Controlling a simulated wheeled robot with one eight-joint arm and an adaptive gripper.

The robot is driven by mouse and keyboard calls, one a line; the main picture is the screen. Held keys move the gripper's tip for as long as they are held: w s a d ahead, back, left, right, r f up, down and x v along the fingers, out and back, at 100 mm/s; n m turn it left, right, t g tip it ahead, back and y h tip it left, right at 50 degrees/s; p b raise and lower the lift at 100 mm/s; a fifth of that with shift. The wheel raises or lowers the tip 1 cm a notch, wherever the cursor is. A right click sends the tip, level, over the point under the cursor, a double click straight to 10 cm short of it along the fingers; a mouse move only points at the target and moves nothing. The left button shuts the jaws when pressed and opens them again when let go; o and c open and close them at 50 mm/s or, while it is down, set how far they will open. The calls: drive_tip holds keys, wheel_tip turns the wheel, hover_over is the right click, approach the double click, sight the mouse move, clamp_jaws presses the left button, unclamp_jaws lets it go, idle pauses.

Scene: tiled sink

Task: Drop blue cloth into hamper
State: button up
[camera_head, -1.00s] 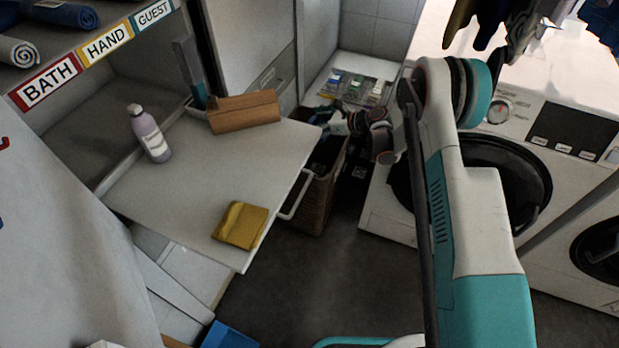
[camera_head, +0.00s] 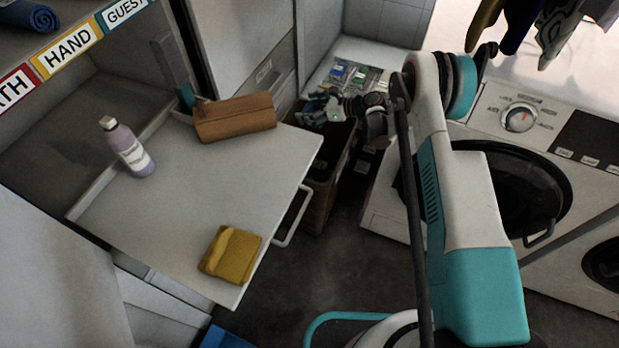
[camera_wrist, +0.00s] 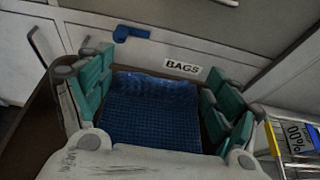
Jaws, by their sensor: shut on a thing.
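The brown hamper (camera_head: 322,200) stands on the floor between the white counter and the washing machine, with a dark open top. My gripper (camera_head: 335,108) is over the hamper's back part in the head view, small and partly hidden by its own links. In the wrist view my gripper (camera_wrist: 158,95) has its teal fingers on both sides of the blue cloth (camera_wrist: 150,118), a folded, waffle-textured piece, and is shut on it. The cloth's near edge is hidden by the gripper body. I cannot make out the cloth clearly in the head view.
The washing machine (camera_head: 480,190) stands to the right. Clothes hang above it. A "BAGS" label (camera_wrist: 183,68) is on the panel ahead.

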drive_tip(key=shift+f+b, duration=0.75)
drive_tip(key=shift+f, duration=1.6)
drive_tip(key=o, duration=0.8)
drive_tip(key=shift+c, duration=0.2)
wheel_tip(320, 180, up, 10)
drive_tip(key=shift+s+f, duration=0.1)
